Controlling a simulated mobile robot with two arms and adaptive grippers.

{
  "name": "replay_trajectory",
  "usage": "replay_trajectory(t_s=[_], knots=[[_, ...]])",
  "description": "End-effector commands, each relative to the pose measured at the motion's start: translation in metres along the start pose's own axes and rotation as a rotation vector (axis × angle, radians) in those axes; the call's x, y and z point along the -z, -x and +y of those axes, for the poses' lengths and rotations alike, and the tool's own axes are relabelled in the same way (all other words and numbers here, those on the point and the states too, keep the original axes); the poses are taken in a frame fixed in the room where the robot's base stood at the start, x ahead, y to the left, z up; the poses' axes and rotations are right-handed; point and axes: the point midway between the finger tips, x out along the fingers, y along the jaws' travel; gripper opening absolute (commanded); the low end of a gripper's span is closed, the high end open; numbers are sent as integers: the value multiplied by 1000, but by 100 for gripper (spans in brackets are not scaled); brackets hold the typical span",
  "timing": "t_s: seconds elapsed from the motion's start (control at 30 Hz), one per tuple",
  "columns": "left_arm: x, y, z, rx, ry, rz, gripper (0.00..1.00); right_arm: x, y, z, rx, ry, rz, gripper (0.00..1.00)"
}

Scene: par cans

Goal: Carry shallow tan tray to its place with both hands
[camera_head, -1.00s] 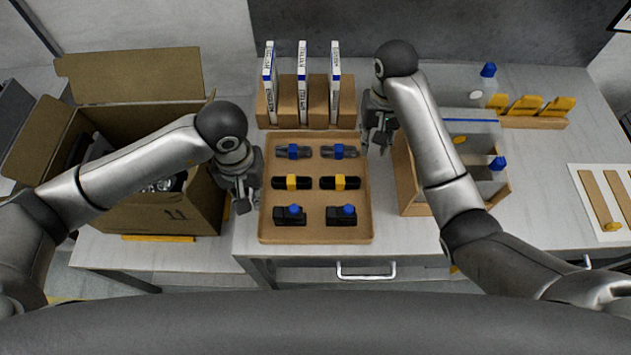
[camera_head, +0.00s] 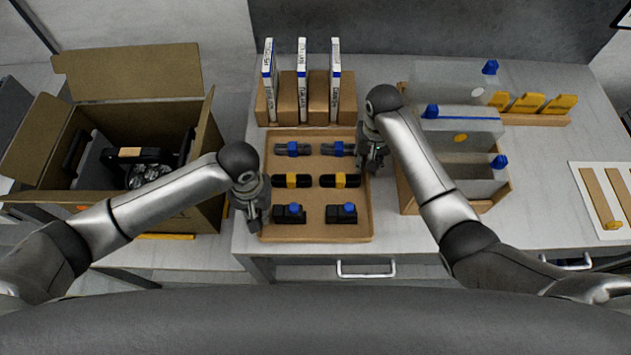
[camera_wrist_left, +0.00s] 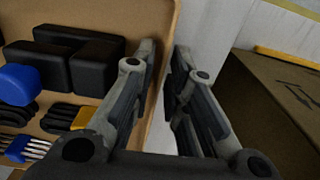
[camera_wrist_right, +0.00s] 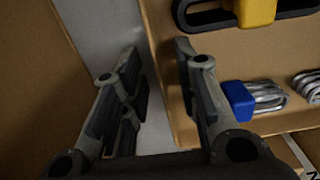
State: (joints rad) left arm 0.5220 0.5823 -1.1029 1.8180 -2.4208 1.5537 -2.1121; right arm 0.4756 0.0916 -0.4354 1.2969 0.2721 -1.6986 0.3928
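The shallow tan tray (camera_head: 316,236) lies on the white table in the head view. It holds several items in rows: clamps with blue parts (camera_head: 293,149), black loops with yellow bands (camera_head: 291,181) and black blocks with blue knobs (camera_head: 290,213). My left gripper (camera_head: 254,222) is at the tray's left edge; in the left wrist view its open fingers (camera_wrist_left: 160,62) straddle the tray wall (camera_wrist_left: 164,50). My right gripper (camera_head: 370,164) is at the right edge; in the right wrist view its open fingers (camera_wrist_right: 157,62) sit either side of the tray wall (camera_wrist_right: 152,45).
An open cardboard box (camera_head: 130,88) stands left of the table. A wooden rack with white binders (camera_head: 302,85) stands directly behind the tray. A wooden divider box (camera_head: 408,190) stands close to the right. A drawer handle (camera_head: 366,270) is at the front.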

Motion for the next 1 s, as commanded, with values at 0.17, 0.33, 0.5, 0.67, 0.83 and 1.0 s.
replay_trajectory(t_s=[0.17, 0.33, 0.5, 0.67, 0.83, 1.0], knots=[[0, 0, 0, 0, 0, 0, 14, 0, 0, 0, 0, 0, 0, 29], [0, 0, 0, 0, 0, 0, 0, 0, 0, 0, 0, 0, 0, 12], [0, 0, 0, 0, 1, 0, 0, 0, 0, 0, 0, 0, 0, 0], [0, 0, 0, 0, 1, 0, 0, 0, 0, 0, 0, 0, 0, 0], [1, 2, 0, -1, 1, 2, 0, 1, 2, 0, 1, 0, 3, 0], [1, 3, 0, -1, 1, 3, 0, 1, 4, 0, 1, 0, 3, 0]])
